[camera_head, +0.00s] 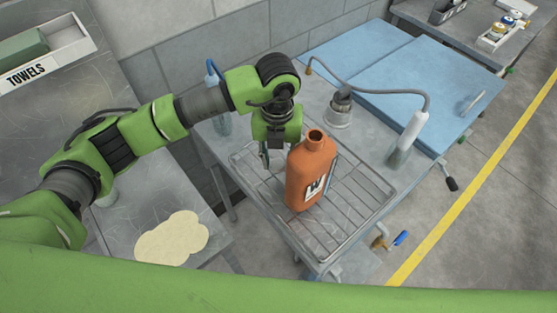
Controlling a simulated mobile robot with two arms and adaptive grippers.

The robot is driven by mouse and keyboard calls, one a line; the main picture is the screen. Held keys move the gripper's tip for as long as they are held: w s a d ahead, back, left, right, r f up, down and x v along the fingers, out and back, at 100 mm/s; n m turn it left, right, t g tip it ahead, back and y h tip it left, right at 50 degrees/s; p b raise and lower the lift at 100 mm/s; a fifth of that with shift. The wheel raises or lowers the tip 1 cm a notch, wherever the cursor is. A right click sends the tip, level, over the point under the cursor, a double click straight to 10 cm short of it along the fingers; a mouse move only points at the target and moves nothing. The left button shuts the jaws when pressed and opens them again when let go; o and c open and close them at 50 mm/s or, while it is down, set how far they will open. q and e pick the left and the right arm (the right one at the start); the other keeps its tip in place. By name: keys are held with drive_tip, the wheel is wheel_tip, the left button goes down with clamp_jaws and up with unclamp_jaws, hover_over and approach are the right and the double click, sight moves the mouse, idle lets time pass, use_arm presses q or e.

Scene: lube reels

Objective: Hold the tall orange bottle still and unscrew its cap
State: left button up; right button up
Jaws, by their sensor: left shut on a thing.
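The tall orange bottle (305,180) stands upright on a wire rack in a metal tray (360,212), with a white label marked with a dark letter on its front. Its neck (315,139) points up; I cannot tell whether the dark orange top is a cap or an open mouth. My left gripper (268,155) comes down at the bottle's left side by the shoulder and is shut on it; the bottle partly hides the fingers. My right gripper is not in view.
A pump bottle (402,140) with a curved hose stands right of the rack. A grey metal fitting (340,108) and a blue-topped bottle (219,110) stand behind. Blue panels (395,80) lie at the back. A pale cloth (172,238) and a towels box (48,55) are left.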

use_arm(q)
drive_tip(key=shift+f, duration=0.95)
drive_tip(key=shift+f, duration=0.1)
drive_tip(key=shift+f, duration=0.2)
drive_tip(key=o, duration=1.2)
drive_tip(key=shift+r, duration=0.1)
drive_tip(key=shift+o, duration=0.2)
drive_tip(key=shift+r, duration=0.1)
